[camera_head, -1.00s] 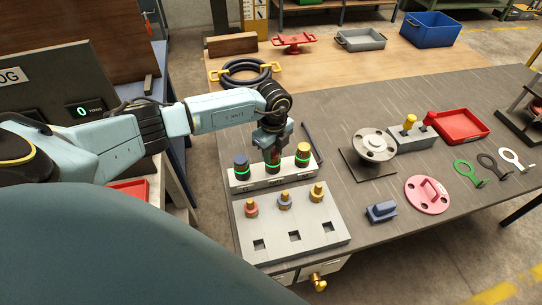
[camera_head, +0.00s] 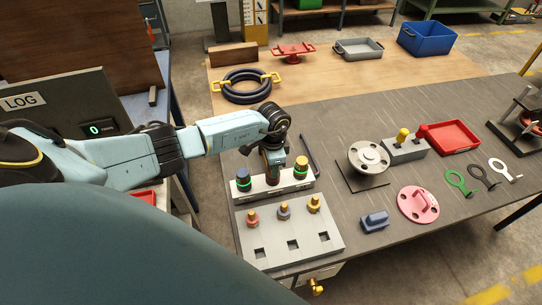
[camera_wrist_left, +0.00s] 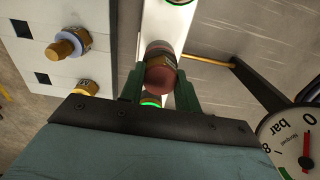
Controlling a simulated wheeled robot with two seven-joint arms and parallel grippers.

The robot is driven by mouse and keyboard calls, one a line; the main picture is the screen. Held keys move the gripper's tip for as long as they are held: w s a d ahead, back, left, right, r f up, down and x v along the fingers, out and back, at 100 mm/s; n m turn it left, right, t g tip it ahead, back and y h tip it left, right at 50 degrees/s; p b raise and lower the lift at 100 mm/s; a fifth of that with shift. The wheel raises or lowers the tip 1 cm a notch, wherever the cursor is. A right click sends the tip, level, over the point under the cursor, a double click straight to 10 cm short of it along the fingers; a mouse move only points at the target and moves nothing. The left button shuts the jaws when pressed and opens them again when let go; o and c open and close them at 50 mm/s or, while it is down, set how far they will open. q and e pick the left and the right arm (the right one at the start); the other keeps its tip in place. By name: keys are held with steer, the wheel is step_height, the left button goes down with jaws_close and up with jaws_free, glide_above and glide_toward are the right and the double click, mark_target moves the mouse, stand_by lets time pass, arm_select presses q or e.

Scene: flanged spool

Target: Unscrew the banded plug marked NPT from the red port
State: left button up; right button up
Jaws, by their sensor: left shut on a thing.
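My left gripper (camera_head: 272,170) is over the middle port of the pale port block (camera_head: 256,192). In the left wrist view its green fingers are shut on a reddish, hex-topped plug (camera_wrist_left: 160,72), with a green glow beside it. I cannot read any mark, and the fingers hide much of the port. A blue-topped plug (camera_head: 243,179) with a green ring is left of the gripper, and a yellow-topped plug (camera_head: 301,167) with a green ring is right. My right gripper is not in view.
A grey plate (camera_head: 270,238) in front holds three brass-topped pieces (camera_head: 252,218) and has square holes. A flange (camera_head: 369,158), pink disc (camera_head: 418,204) and blue block (camera_head: 375,222) lie right. The LOG display (camera_head: 95,129) reads 0.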

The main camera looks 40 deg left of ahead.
arm_select(q)
steer(key=o, duration=1.2)
steer(key=shift+c, duration=0.2)
